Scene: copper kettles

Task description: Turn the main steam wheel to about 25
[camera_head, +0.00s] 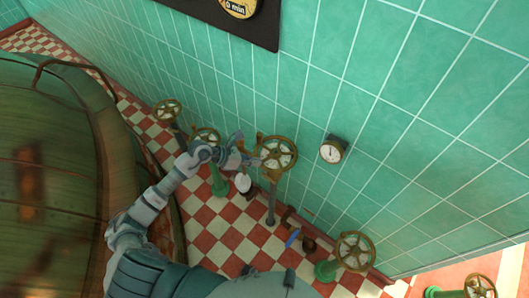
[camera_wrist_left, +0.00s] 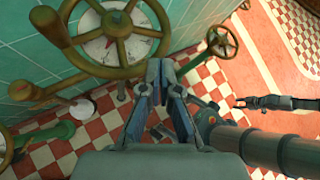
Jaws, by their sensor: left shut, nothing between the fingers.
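A brass handwheel (camera_head: 277,153) on a grey post stands by the green wall. It also fills the upper left of the left wrist view (camera_wrist_left: 122,45), where a pale dial with red marks shows behind its spokes; I cannot read its value. My left gripper (camera_head: 249,152) is at the left side of this wheel. In the left wrist view its fingers (camera_wrist_left: 160,72) are shut and empty, close by the rim; I cannot tell whether they touch it. What looks like my right gripper (camera_wrist_left: 250,102) shows small at the right of that view; its jaws are unclear.
Other handwheels stand at the left (camera_head: 167,110), behind my wrist (camera_head: 205,138) and at the right (camera_head: 354,250). A round gauge (camera_head: 332,151) is on the wall. A large copper kettle (camera_head: 55,185) fills the left. A blue item (camera_head: 292,238) lies on the checkered floor.

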